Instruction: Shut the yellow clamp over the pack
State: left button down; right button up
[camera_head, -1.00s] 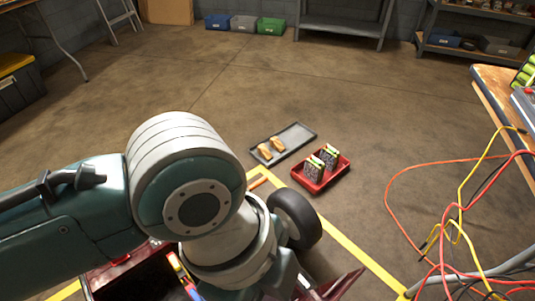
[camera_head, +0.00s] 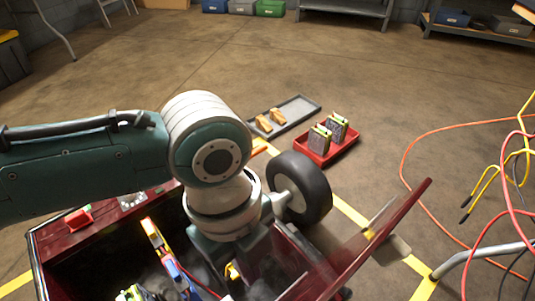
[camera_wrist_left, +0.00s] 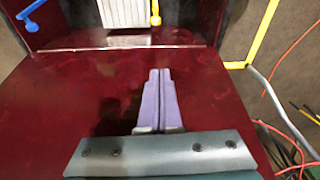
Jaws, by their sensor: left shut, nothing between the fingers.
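My left arm reaches from the left down into the open dark red bay (camera_head: 75,232) in the head view; its fingertips are hidden there. In the left wrist view my left gripper (camera_wrist_left: 159,74) is shut and empty, its fingers over a dark red panel (camera_wrist_left: 80,90). Beyond the panel stands a pale ribbed block (camera_wrist_left: 124,12), perhaps the pack, with a yellow piece (camera_wrist_left: 155,12), perhaps the clamp, upright beside it. A small yellow part also shows beside my wrist in the head view (camera_head: 232,271). My right gripper is not in view.
A dark red flap (camera_head: 385,227) juts out right of the bay, beside a black wheel (camera_head: 301,187). A red tray (camera_head: 335,150) with two packs and a grey tray (camera_head: 302,109) lie on the floor. Red and yellow cables (camera_head: 497,165) hang at the right.

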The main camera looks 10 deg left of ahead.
pick_arm(q)
notch_tip(320, 180, down, 11)
jog(key=d+b, duration=0.1)
jog(key=b, duration=0.7)
jog(key=a, duration=0.1)
jog(key=w+a+r, duration=0.1)
jog(key=a+r, duration=0.1)
jog(key=shift+w+a, duration=0.1)
jog(key=shift+w, duration=0.15)
jog(key=shift+s, duration=0.1)
